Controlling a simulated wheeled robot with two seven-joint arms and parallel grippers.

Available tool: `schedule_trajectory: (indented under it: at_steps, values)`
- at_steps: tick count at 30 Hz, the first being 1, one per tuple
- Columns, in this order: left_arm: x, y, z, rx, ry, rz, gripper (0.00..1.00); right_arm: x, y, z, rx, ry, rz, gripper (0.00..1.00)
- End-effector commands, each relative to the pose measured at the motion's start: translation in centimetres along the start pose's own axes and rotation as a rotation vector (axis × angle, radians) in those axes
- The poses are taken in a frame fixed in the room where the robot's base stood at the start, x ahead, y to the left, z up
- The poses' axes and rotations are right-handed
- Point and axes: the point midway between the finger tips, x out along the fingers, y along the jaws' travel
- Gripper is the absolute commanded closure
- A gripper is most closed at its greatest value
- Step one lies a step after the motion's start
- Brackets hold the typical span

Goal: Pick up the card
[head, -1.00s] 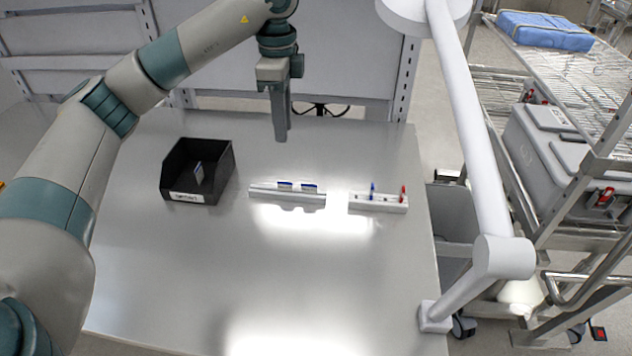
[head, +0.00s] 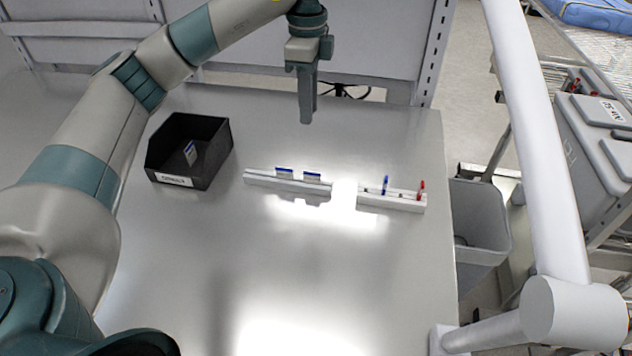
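Two small white cards with blue tops, a left card (head: 284,173) and a right card (head: 312,178), stand upright in a white holder (head: 262,181) on the steel table. Another blue-and-white card (head: 190,153) stands inside a black bin (head: 205,172) to the left. My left gripper (head: 306,121) points down above and behind the holder, apart from the cards. Its fingers show as one narrow shape, so I cannot tell whether they are open. My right gripper is not in view.
A white rack (head: 390,202) with a blue pen (head: 385,185) and a red pen (head: 421,190) stands right of the card holder. A white jointed post (head: 540,140) rises at the table's right edge. A grey bin (head: 485,220) stands beyond it. The table front is clear.

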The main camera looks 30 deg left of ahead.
Motion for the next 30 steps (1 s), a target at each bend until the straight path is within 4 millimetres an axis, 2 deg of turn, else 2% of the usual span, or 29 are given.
schedule_trajectory:
  at_steps: [1,3,19,30]
  values:
    - [0.7,0.0,0.0,0.000,0.000,0.000,0.76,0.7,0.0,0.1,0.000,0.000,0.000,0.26]
    - [0.9,0.0,0.0,0.000,0.000,0.000,0.76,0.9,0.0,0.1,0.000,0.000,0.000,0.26]
    - [1.2,0.0,0.0,0.000,0.000,0.001,0.76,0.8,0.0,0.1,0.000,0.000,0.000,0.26]
    - [4.8,0.1,0.0,0.000,0.000,0.003,0.76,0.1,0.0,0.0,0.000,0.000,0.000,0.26]
